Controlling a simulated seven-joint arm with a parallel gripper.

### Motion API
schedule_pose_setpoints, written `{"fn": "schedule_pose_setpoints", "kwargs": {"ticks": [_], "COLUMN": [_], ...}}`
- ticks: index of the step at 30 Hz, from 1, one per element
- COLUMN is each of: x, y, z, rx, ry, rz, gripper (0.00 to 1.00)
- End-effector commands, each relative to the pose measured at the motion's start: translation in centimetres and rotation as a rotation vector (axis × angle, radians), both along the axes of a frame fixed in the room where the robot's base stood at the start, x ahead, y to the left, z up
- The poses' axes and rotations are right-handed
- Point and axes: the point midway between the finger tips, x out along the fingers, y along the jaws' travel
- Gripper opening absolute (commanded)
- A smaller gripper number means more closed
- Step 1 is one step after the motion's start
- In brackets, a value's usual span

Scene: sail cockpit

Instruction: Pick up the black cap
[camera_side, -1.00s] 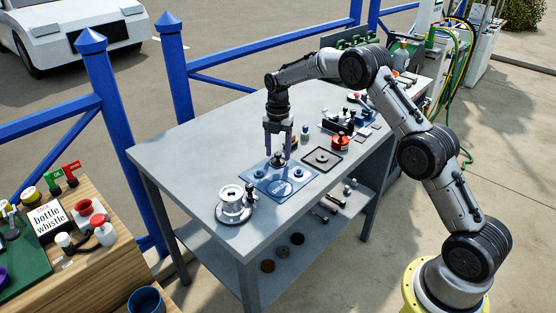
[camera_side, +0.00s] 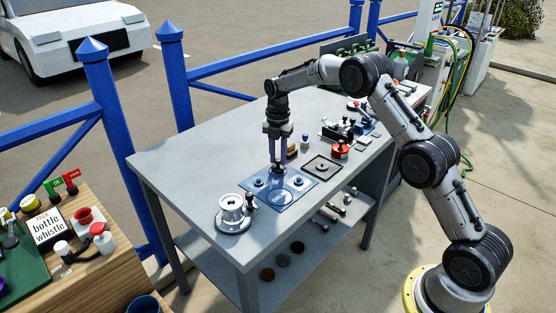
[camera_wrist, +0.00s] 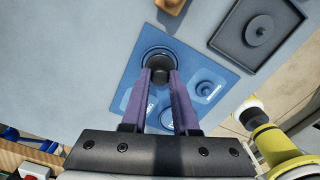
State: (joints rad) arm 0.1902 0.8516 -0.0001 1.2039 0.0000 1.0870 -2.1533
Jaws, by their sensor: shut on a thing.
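The black cap (camera_wrist: 159,75) is between my fingertips at the far end of a blue mat (camera_wrist: 222,75) in the wrist view. Its dark knob shows just past the purple-grey fingers. My gripper (camera_wrist: 160,80) is shut on it. In the side view my gripper (camera_side: 277,168) points straight down over the mat (camera_side: 303,187), its tips at the back corner of the mat. The cap there is small and mostly hidden by the fingers. I cannot tell whether it rests on the mat or is slightly raised.
A dark square tray (camera_side: 322,168) lies right of the mat. A silver reel-like part (camera_side: 233,212) stands at the table's near left corner. A red round can (camera_side: 340,150), a small blue-white bottle (camera_side: 305,142) and a brown block (camera_side: 292,149) stand behind. The table's left part is clear.

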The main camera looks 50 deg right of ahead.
Motion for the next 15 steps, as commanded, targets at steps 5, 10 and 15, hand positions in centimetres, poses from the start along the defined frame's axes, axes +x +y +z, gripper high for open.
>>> {"fn": "schedule_pose_setpoints", "kwargs": {"ticks": [5, 10, 15], "x": [0.0, -2.9, -6.4], "y": [0.0, 0.6, 1.2], "z": [2.7, 5.9, 8.9], "rx": [-0.001, -0.001, -0.001], "ry": [-0.005, -0.006, -0.001], "rz": [0.000, 0.000, 0.000], "gripper": [0.00, 0.00, 0.00]}}
